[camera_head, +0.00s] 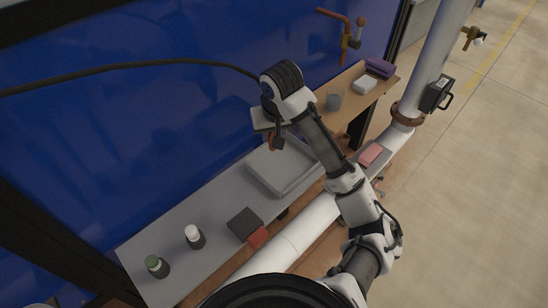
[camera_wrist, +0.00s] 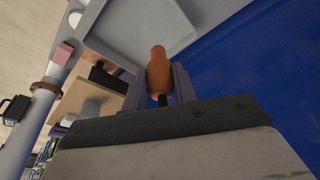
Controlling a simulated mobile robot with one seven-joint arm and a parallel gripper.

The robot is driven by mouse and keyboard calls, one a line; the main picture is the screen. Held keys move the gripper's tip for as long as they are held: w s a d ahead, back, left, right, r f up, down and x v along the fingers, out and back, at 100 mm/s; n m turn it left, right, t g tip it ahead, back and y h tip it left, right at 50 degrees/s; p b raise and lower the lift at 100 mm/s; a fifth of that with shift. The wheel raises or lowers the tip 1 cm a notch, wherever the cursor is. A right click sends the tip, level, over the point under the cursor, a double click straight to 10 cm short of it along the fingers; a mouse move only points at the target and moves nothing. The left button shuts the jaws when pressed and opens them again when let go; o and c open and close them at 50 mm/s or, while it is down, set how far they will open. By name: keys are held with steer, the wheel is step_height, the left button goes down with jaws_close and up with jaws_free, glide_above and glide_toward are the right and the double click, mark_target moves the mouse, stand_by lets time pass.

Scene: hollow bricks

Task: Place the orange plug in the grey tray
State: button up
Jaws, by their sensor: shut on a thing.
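The orange plug (camera_wrist: 158,65) is held between the two fingers of my gripper (camera_wrist: 160,88) in the wrist view, its rounded end pointing away from the wrist. In the head view only a small part of the plug (camera_head: 272,142) shows below my gripper (camera_head: 276,137). The grey tray (camera_head: 285,170) lies on the grey bench, below my gripper and forearm in the picture. Its inside looks empty where it shows; my arm passes near its right side. In the wrist view the tray (camera_wrist: 128,32) is beyond the plug, with a gap that I cannot measure.
A blue wall (camera_head: 120,150) stands behind. A white pipe (camera_head: 305,225) runs along the front.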

step_height(320, 180, down, 10)
steer(key=shift+f+b, duration=0.25)
steer(key=shift+b, duration=0.2)
steer(key=shift+f, duration=0.15)
steer(key=o, duration=1)
steer(key=shift+c, duration=0.2)
steer(key=shift+r, duration=0.3)
steer(key=v, duration=1.1)
steer(key=shift+r, duration=0.35)
steer(key=shift+s+d, duration=0.1)
steer(key=shift+s, duration=0.05)
